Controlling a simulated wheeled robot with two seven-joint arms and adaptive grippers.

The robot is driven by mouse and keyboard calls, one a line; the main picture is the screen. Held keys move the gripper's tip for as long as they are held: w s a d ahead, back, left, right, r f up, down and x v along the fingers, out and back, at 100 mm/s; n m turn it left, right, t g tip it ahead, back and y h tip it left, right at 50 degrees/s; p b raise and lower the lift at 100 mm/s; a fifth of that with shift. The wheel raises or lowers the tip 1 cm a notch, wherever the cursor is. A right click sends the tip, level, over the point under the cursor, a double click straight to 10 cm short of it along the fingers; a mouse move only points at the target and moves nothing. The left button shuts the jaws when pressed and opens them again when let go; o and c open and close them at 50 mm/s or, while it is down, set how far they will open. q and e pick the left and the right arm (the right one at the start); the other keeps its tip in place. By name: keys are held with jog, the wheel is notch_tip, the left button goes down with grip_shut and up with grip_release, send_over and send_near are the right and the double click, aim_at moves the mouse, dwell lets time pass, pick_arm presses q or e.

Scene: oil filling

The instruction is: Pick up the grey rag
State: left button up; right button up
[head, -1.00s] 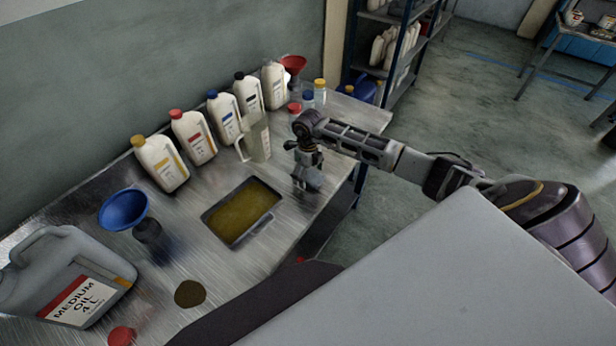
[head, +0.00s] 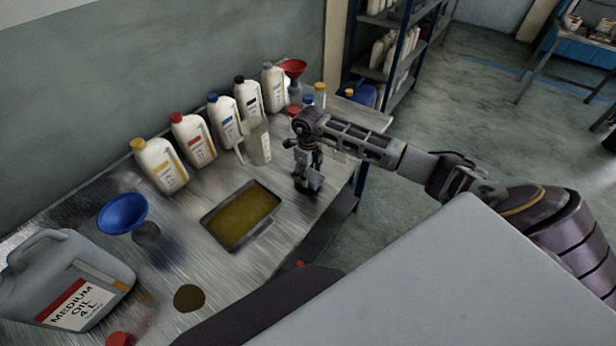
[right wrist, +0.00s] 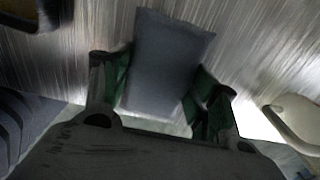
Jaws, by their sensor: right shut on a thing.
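The grey rag (right wrist: 170,58) lies between the two green-padded fingers of my right gripper (right wrist: 158,98) in the right wrist view. The gripper is shut on it, and the rag's far part sticks out past the fingers over the metal table. In the head view my right gripper (head: 308,172) points down at the right part of the table, with the small grey rag (head: 314,182) at its tips. I cannot tell whether the rag touches the table. My left gripper is not in view.
A tray of oil (head: 240,216) lies left of the gripper. A clear jug (head: 259,145) and a row of white bottles (head: 194,143) stand behind. A blue funnel (head: 122,213) and a grey oil can (head: 65,280) stand at the left. The table edge is close on the right.

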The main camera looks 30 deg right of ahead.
jog(key=shift+r+b, duration=0.4)
jog(key=shift+r, duration=3.5)
jog(key=o, duration=0.3)
jog(key=shift+c, duration=1.4)
